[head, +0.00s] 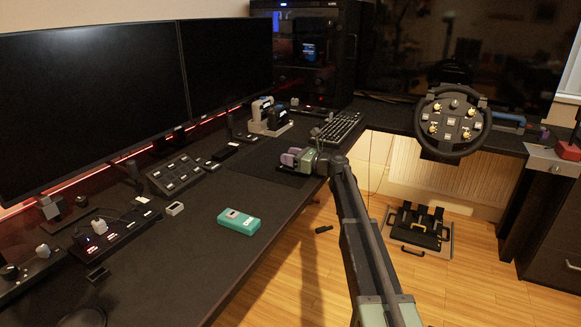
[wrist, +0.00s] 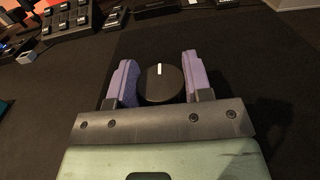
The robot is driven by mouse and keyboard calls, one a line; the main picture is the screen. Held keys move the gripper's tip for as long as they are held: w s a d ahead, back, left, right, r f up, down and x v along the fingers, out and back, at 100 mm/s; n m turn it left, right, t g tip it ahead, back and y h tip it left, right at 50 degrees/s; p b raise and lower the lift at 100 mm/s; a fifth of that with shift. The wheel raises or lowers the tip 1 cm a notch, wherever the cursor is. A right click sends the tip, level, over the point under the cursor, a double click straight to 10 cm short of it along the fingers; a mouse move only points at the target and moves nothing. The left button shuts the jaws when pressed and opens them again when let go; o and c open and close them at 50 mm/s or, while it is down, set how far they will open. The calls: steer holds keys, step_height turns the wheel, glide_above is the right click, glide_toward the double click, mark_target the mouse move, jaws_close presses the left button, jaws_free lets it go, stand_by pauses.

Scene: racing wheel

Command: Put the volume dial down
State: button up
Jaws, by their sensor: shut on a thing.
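The volume dial (wrist: 162,85) is a round black knob with a white mark on top. In the wrist view it sits between the two purple fingers of my gripper (wrist: 163,78), which is shut on it. In the head view my gripper (head: 293,158) is low over the dark mat near the desk's right edge, and I cannot make out the dial there. The wrist view looks down past the dial to the dark surface. I cannot tell whether the dial touches that surface.
The desk (head: 165,250) has clear room front left of my gripper. A teal box (head: 239,222) and a small grey block (head: 175,209) lie there. A keyboard (head: 338,127) is behind my gripper, and button panels (head: 173,174) stand to the left. A steering wheel (head: 453,121) is at right.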

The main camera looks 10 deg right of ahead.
steer(key=shift+r, duration=0.15)
steer(key=o, duration=0.9)
steer(key=shift+c, duration=0.2)
steer(key=o, duration=0.4)
steer(key=shift+c, duration=0.2)
steer(key=v, duration=1.2)
